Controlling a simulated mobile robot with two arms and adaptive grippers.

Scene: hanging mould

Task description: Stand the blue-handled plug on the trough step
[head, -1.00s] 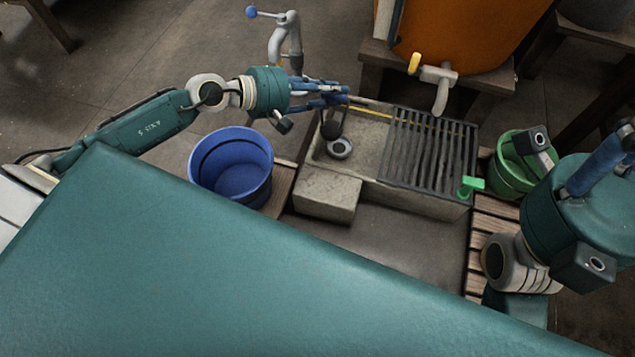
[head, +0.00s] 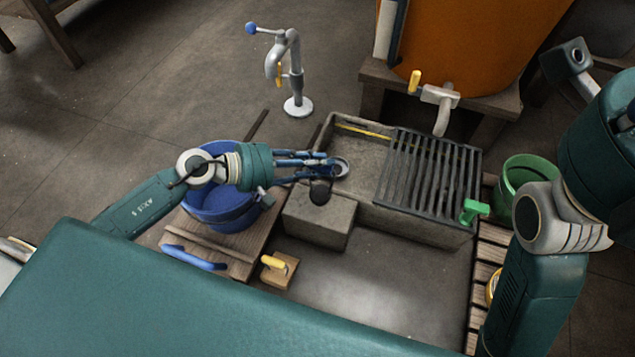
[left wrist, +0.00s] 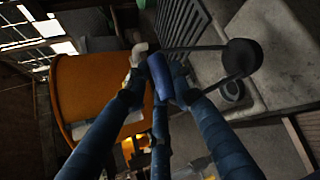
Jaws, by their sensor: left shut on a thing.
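My left gripper (head: 335,166) is shut on the blue handle of the plug, which shows between the fingers in the left wrist view (left wrist: 160,76). In the head view the black disc (head: 320,193) overlaps the top of the trough step (head: 315,222), a concrete block at the front left of the trough (head: 400,208). I cannot tell whether it touches the step. A grey drain ring (head: 341,167) shows in the trough behind the fingertips. My right gripper is out of view.
A slatted grate (head: 430,175) covers the trough's right side, with a green-handled item (head: 474,210) at its corner. A blue bucket (head: 225,215) stands under my left arm. A yellow-handled block (head: 279,268) and green bucket (head: 525,172) are nearby. A standpipe (head: 296,90) rises behind.

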